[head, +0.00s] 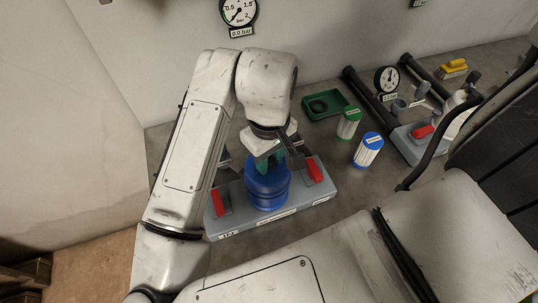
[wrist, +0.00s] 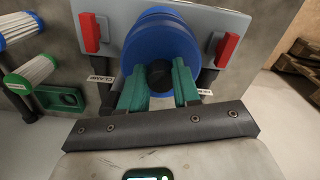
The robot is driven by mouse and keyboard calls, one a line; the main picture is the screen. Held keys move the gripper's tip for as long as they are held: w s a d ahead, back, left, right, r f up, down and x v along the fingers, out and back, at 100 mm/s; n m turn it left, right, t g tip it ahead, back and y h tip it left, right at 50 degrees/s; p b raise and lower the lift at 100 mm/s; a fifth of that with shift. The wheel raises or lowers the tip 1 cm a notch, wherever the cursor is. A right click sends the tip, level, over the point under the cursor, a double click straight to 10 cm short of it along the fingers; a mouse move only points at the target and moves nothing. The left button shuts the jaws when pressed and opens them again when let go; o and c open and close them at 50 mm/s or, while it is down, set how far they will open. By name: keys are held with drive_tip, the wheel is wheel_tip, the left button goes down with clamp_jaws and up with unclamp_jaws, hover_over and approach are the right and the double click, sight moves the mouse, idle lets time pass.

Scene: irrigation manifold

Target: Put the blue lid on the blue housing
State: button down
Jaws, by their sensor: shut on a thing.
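The blue housing (head: 268,200) stands upright on a grey base block between two red levers. The blue lid (head: 266,180) is directly above it, and the two look like one blue stack. I cannot tell whether the lid is fully seated. In the wrist view the lid (wrist: 160,30) is a round blue disc with a dark knob (wrist: 159,74). My gripper (wrist: 158,82) has its green fingers shut on the knob from both sides. In the head view my gripper (head: 268,163) points down onto the lid, and the knob is hidden.
Red levers (head: 218,203) and (head: 314,170) flank the housing closely. A green tray (head: 344,102) with a black ring, a green-capped filter (head: 348,123) and a blue-capped filter (head: 367,150) stand to the right. Farther right are pipes, a gauge (head: 387,79) and a yellow brush (head: 453,68).

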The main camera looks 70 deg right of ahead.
drive_tip(key=shift+f, duration=0.4)
idle(1.2)
drive_tip(key=shift+c, duration=1.2)
unclamp_jaws()
drive_tip(key=shift+r, duration=0.1)
drive_tip(key=shift+r+p, duration=3.15)
drive_tip(key=shift+r, duration=0.3)
